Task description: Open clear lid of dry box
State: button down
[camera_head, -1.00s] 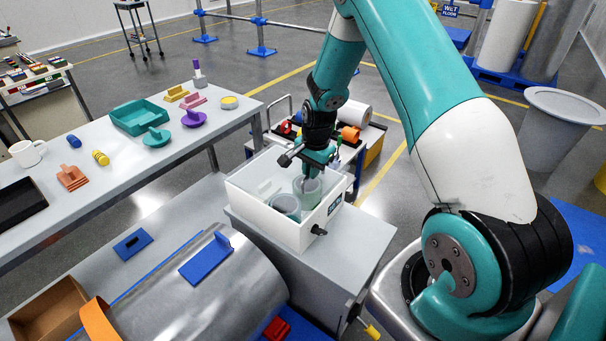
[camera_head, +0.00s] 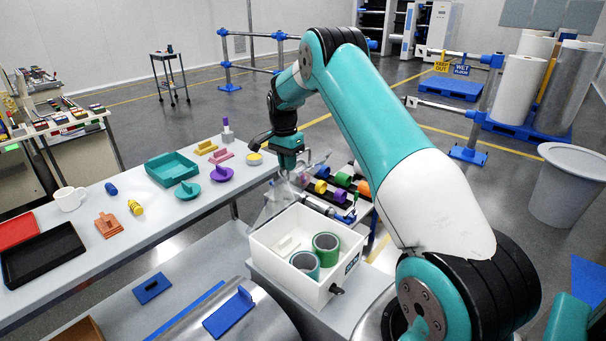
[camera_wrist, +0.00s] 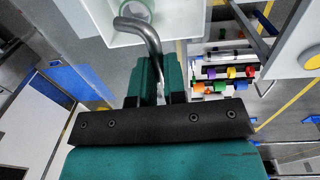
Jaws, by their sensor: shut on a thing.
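The white dry box (camera_head: 272,252) stands on a grey cabinet, its top uncovered, with two green rolls (camera_head: 326,247) inside. Its clear lid (camera_head: 272,208) is swung up at the box's far side and is hard to make out. My gripper (camera_head: 293,172) is above and beyond the box, at the raised lid. In the wrist view my gripper (camera_wrist: 146,80) is shut around a curved grey metal handle (camera_wrist: 150,36). The fingers partly hide the handle. A corner of the white box also shows in the wrist view (camera_wrist: 180,22).
A cart (camera_head: 352,222) with colored rolls is just behind the box. A long table (camera_head: 165,215) with a teal tray (camera_head: 171,168), a mug (camera_head: 69,198) and small parts runs along the left. A metal cylinder with a blue plate (camera_head: 228,313) lies in front.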

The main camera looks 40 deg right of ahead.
jog(key=w+a+p, duration=0.1)
jog(key=w, duration=0.5)
jog(key=shift+w+r, duration=0.15)
dwell(0.4)
jog(key=c, duration=1.2)
grip_release()
jog(key=shift+w, duration=0.15)
jog(key=shift+o, duration=0.2)
notch_tip(320, 180, up, 18)
jog(key=w+p, duration=0.1)
jog(key=p, duration=1.2)
jog(key=shift+w+f+p, duration=0.15)
jog(key=shift+f+p, duration=0.1)
jog(key=shift+p, duration=0.1)
